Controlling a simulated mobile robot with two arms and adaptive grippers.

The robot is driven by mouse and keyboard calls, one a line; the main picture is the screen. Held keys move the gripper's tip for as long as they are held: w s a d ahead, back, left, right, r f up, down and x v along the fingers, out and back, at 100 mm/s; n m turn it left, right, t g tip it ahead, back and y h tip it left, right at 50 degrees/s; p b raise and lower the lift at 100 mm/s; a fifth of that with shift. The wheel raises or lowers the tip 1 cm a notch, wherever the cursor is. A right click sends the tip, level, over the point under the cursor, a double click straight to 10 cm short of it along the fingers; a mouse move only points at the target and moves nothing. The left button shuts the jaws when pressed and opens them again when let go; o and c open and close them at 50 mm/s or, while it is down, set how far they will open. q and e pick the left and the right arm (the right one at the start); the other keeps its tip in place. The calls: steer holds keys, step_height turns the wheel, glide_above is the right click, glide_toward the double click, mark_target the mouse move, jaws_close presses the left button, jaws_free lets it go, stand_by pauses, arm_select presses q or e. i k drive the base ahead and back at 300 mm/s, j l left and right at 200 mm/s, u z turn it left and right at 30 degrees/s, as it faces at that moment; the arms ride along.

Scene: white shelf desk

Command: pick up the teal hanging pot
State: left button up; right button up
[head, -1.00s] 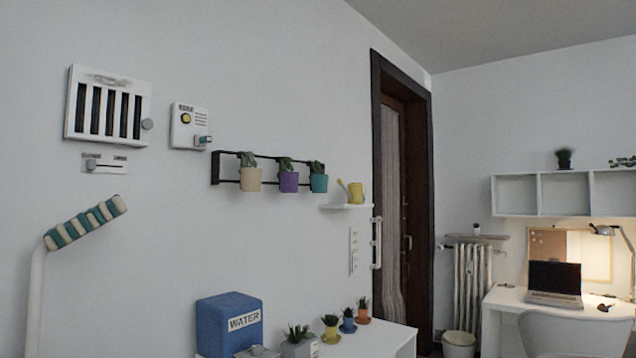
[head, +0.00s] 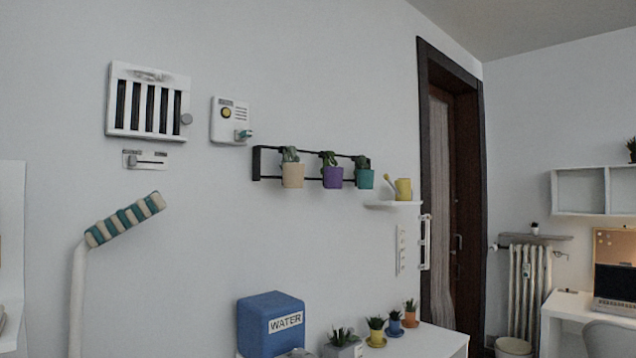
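The teal hanging pot (head: 365,178) holds a small green plant and hangs at the right end of a black wall rail (head: 257,163). A purple pot (head: 333,177) and a beige pot (head: 293,175) hang to its left on the same rail. Neither of my grippers shows in the head view, so I cannot see whether they are open or shut.
A small shelf with a yellow watering can (head: 403,188) is just right of the teal pot. Below stand a blue water box (head: 271,322) and several small potted plants on a white surface (head: 436,340). A striped-headed post (head: 125,219) stands left.

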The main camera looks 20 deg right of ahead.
mark_target(364, 179)
steer(key=i+l+u, duration=0.2)
steer(key=i+l, duration=0.15)
steer(key=l, duration=0.25)
steer(key=i+l+u, duration=0.1)
steer(key=l, duration=0.25)
steer(key=i+l+u, duration=0.2)
steer(key=i+l, duration=0.15)
steer(key=l, duration=0.35)
steer(key=i+l+u, duration=0.1)
steer(key=l, duration=0.25)
